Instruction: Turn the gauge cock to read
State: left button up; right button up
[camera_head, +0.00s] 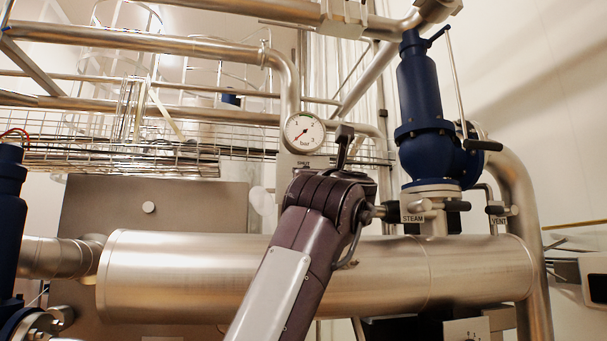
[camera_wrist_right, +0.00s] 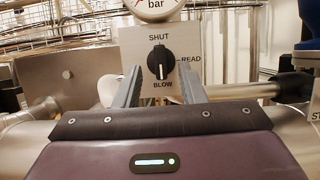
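The gauge cock (camera_wrist_right: 160,61) is a black knob on a pale plate marked SHUT above, READ at right and BLOW below. Its grip stands upright along the SHUT–BLOW line, with a pale mark on it. My right gripper (camera_wrist_right: 159,70) is open, its two grey fingers on either side of the knob, with visible gaps. In the head view my right gripper (camera_head: 343,145) and arm hide the knob. The round bar gauge (camera_head: 304,132) sits above the plate, its red needle pointing lower left. Its lower rim shows in the wrist view (camera_wrist_right: 155,8). My left gripper is out of view.
A large steel pipe (camera_head: 180,275) crosses below the plate. A blue valve (camera_head: 425,110) stands at right, above cocks labelled STEAM (camera_head: 412,219) and VENT (camera_head: 498,221). Wire mesh trays (camera_head: 110,150) and pipes lie behind at left.

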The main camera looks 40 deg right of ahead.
jog(key=p+x, duration=0.3)
jog(key=x, duration=0.3)
jog(key=shift+r, duration=0.3)
jog(key=shift+s, duration=0.1)
jog(key=c, duration=0.7)
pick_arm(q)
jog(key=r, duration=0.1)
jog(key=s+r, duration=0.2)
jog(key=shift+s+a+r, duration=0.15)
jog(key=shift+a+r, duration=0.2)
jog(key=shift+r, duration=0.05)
pick_arm(e)
jog(key=shift+f, duration=0.1)
grip_shut()
